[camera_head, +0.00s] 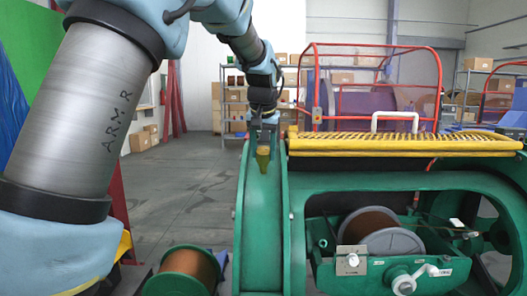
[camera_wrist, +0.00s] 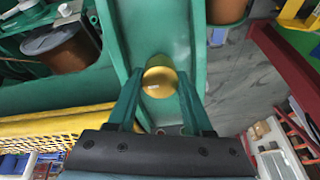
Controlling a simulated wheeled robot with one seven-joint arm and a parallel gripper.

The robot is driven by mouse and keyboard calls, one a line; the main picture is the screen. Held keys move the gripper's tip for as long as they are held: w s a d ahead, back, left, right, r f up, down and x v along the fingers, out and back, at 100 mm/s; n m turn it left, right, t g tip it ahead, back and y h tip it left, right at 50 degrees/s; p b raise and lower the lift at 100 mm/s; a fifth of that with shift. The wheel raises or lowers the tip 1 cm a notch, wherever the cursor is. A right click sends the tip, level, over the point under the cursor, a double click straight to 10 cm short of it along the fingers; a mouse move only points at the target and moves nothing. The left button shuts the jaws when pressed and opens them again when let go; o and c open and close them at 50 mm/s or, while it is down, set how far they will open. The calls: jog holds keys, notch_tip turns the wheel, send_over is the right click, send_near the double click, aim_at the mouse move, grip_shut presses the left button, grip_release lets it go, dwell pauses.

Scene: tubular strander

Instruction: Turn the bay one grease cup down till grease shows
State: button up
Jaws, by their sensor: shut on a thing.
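The grease cup (camera_head: 263,153) is a small brass-coloured cup on top of the green curved frame (camera_head: 264,215) in the head view. In the wrist view the brass cup (camera_wrist: 160,80) shows from above with a small pale mark on its side. My gripper (camera_head: 264,135) is over the cup from above and behind. In the wrist view my gripper (camera_wrist: 160,85) has one finger on each side of the cup and is shut on it. No grease can be made out in either view.
A yellow grated guard (camera_head: 400,143) with a white handle (camera_head: 394,116) lies right of the cup. A bay below holds a copper-coloured wire spool (camera_head: 370,228). Another spool (camera_head: 187,268) stands front left. Open floor (camera_head: 190,180) lies left of the frame.

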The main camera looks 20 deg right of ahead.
grip_shut()
jog(key=shift+m, duration=0.3)
